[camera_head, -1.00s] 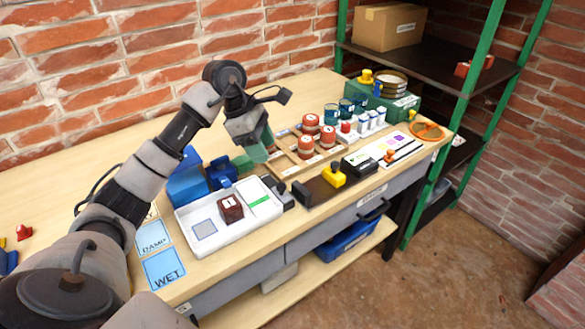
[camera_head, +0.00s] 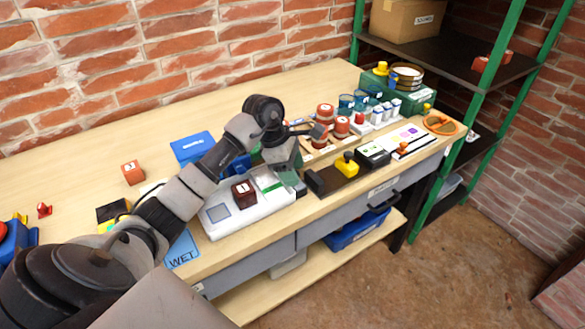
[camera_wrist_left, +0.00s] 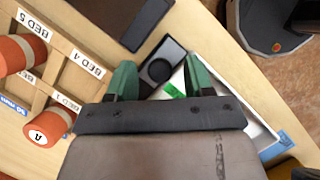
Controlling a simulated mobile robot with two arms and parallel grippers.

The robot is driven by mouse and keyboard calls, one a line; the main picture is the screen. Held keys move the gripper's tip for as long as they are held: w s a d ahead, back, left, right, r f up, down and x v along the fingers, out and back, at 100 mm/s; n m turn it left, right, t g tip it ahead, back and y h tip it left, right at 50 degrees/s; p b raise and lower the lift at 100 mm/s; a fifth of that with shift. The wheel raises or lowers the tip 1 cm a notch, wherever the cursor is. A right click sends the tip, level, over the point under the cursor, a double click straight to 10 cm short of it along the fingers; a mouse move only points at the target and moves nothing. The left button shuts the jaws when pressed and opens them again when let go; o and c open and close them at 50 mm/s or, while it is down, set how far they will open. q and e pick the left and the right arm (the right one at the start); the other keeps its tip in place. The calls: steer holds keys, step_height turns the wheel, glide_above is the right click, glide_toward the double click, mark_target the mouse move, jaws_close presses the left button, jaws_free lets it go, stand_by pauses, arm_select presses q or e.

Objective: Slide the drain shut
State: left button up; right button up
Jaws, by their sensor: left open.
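The white tray (camera_head: 245,221) lies near the bench's front edge, with a dark red numbered block (camera_head: 243,193) in it and a green strip along its right part. At the tray's right end is a grey drain slide with a round black knob (camera_wrist_left: 160,69), best seen in the left wrist view. My left gripper (camera_head: 291,172) hangs over this end of the tray. In the left wrist view its green fingers (camera_wrist_left: 160,80) are apart, one on each side of the knob, with nothing held. Whether they reach down to the knob's height is unclear. My right gripper is not in view.
A blue box (camera_head: 192,147) lies behind my arm. A drawer handle (camera_head: 377,208) sticks out in front.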

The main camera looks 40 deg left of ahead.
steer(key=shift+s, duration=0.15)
arm_select(q)
steer(key=c, duration=0.5)
jaws_close()
steer(key=shift+w+a+f+b, duration=0.1)
steer(key=shift+w+a+b, duration=0.05)
steer(key=shift+a+b, duration=0.2)
steer(key=a, duration=0.1)
steer(key=w+a+b, duration=0.1)
steer(key=a, duration=0.1)
steer(key=shift+w+a+b, duration=0.15)
steer(key=shift+b, duration=0.15)
steer(key=shift+r, duration=0.2)
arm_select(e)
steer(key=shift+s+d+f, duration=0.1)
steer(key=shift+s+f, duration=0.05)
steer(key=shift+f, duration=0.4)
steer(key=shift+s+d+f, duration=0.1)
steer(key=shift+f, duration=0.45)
arm_select(q)
steer(key=o, duration=0.5)
jaws_free()
steer(key=shift+a+f, duration=0.1)
steer(key=shift+a, duration=0.05)
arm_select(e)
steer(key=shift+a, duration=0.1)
